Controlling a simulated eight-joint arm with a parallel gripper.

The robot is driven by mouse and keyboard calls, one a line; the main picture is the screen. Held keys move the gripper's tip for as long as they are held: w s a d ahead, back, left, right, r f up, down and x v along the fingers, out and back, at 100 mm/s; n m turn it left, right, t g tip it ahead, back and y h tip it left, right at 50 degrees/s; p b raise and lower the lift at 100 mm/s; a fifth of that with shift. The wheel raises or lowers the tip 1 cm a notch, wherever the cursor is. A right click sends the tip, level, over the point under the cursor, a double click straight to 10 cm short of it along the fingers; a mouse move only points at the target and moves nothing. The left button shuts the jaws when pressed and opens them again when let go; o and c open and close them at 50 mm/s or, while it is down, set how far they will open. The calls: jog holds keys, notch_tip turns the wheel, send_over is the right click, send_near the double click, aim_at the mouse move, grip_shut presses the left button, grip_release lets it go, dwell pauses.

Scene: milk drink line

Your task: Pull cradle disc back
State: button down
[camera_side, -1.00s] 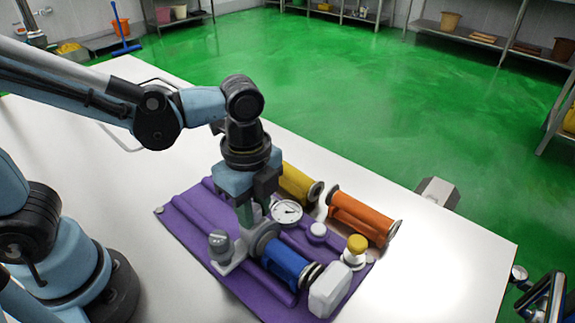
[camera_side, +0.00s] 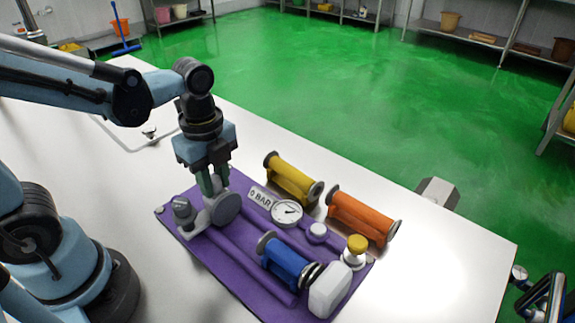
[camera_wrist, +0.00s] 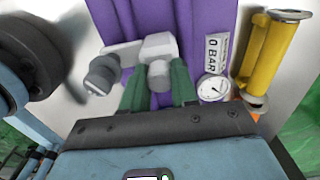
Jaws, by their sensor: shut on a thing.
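The grey cradle disc (camera_side: 227,208) stands upright at the left part of the purple base (camera_side: 232,272), on a light grey bracket with a grey knob (camera_side: 183,209). My gripper (camera_side: 213,193) points down and is shut on the disc's carriage; its green fingers flank it in the wrist view (camera_wrist: 159,90). The blue cylinder (camera_side: 287,262) lies on the base, with its near-left end disc (camera_side: 265,245) clear of the cradle disc by a wide gap. A white angular block (camera_side: 329,291) stands at the blue cylinder's other end.
A round gauge (camera_side: 287,212) and a "0 BAR" plate (camera_side: 262,198) sit on the base. A yellow cylinder (camera_side: 292,180) and an orange cylinder (camera_side: 362,219) lie behind. A yellow-topped knob (camera_side: 356,246) is at right. White table is free at left.

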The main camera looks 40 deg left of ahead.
jog(key=a, duration=0.3)
jog(key=c, duration=0.9)
grip_release()
jog(key=shift+o, duration=0.2)
notch_tip(320, 180, up, 12)
